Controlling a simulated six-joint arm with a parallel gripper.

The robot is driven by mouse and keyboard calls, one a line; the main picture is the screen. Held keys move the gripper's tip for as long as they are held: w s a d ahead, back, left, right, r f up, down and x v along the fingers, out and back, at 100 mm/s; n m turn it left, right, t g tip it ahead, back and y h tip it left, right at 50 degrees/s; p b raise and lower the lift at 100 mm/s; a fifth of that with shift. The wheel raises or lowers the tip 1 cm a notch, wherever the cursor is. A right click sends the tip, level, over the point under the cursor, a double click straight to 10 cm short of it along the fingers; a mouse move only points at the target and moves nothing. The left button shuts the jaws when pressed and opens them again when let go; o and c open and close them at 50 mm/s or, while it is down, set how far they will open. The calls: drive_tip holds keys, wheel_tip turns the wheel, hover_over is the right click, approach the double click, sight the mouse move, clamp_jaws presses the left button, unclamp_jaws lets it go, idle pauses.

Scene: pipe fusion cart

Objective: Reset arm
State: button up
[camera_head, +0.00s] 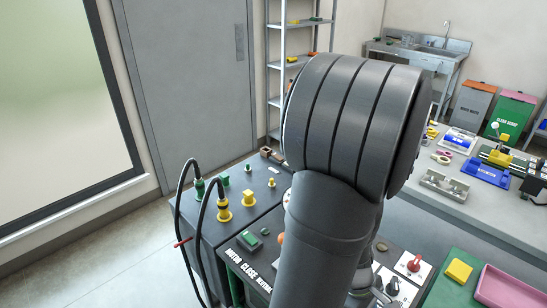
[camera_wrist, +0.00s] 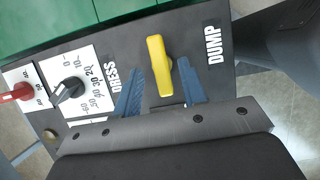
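My arm (camera_head: 340,160) fills the middle of the head view and hides my gripper there. In the wrist view my gripper (camera_wrist: 161,66) shows two blue fingers spread apart. A yellow handle (camera_wrist: 159,66) beside the "DUMP" label stands upright between the fingers in the picture. A narrow gap shows on each side of it, so the fingers do not appear to grip it. Whether the fingertips reach down around the handle or stay above it, I cannot tell.
A black dial (camera_wrist: 69,90) and a red knob (camera_wrist: 17,93) lie left in the wrist view; the red knob also shows in the head view (camera_head: 414,263). Hoses (camera_head: 187,230) loop at the cart's left. A grey table (camera_head: 470,205) with parts stands right. Open floor lies left.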

drive_tip(key=shift+s+d+f, duration=0.15)
drive_tip(key=shift+s+f, duration=0.1)
drive_tip(key=shift+f, duration=0.4)
drive_tip(key=shift+w+d+m+y, duration=0.1)
drive_tip(key=shift+m+y, duration=0.2)
drive_tip(key=shift+m, duration=0.2)
drive_tip(key=m+y, duration=0.1)
drive_tip(key=m, duration=0.2)
drive_tip(key=shift+d+g, duration=0.1)
drive_tip(key=shift+g, duration=0.3)
drive_tip(key=m+y, duration=0.1)
drive_tip(key=m, duration=0.3)
drive_tip(key=shift+g, duration=0.3)
drive_tip(key=o, duration=1.1)
drive_tip(key=shift+m, duration=0.3)
drive_tip(key=shift+o, duration=0.2)
wheel_tip(320, 180, up, 17)
drive_tip(key=m+t, duration=0.5)
drive_tip(key=m, duration=0.5)
drive_tip(key=shift+m+y, duration=0.3)
drive_tip(key=shift+y, duration=0.1)
drive_tip(key=f, duration=1.7)
drive_tip(key=shift+s, duration=0.25)
